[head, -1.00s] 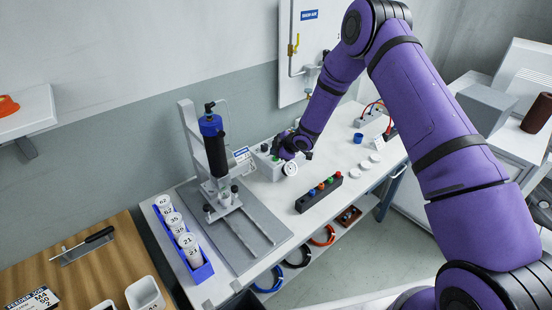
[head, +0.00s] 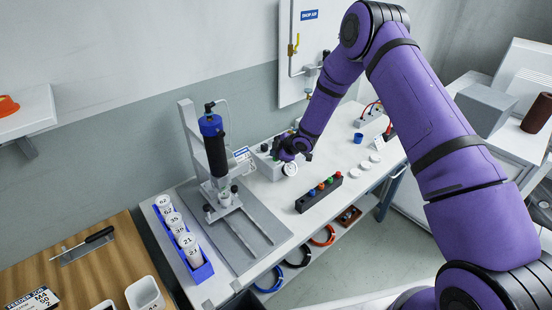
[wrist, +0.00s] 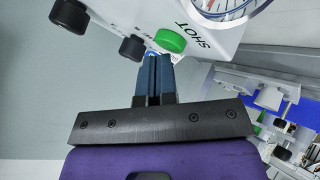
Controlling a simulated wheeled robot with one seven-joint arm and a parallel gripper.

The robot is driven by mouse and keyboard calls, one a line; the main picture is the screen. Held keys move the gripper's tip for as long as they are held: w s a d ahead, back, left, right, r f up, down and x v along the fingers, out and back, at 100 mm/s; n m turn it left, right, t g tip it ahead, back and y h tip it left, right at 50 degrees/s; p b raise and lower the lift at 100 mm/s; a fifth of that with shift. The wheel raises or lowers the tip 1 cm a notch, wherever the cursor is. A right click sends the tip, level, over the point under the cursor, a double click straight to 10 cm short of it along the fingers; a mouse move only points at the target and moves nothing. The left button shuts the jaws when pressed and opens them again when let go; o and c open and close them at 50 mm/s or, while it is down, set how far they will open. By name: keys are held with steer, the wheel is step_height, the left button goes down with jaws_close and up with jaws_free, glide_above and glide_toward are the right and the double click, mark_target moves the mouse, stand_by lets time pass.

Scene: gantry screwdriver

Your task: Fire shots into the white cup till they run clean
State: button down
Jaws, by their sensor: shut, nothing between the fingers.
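The white dispenser box (head: 263,162) with a round gauge (head: 291,169) stands on the bench. In the wrist view its face (wrist: 200,28) carries the word SHOT beside a green button (wrist: 171,40) and two black knobs. My gripper (wrist: 161,60) is shut and empty, its fingertips right at the green button; I cannot tell whether they press it. In the head view my gripper (head: 287,150) is at the box, partly hidden. A white cup (head: 145,294) stands on the wooden table at lower left. The black syringe barrel with a blue top (head: 214,145) hangs upright on the grey stand.
A blue rack (head: 205,272) with several numbered white containers stands left of the stand. A black strip with coloured buttons (head: 319,191) lies right of it. White discs (head: 366,165) and a blue cap (head: 358,138) lie farther right. A screwdriver (head: 98,235) rests on the wooden table.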

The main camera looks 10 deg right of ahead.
steer(key=shift+f, duration=0.2)
stand_by(0.4)
steer(key=shift+r, duration=0.85)
steer(key=shift+r, duration=0.15)
steer(key=shift+r, duration=2.35)
stand_by(4.0)
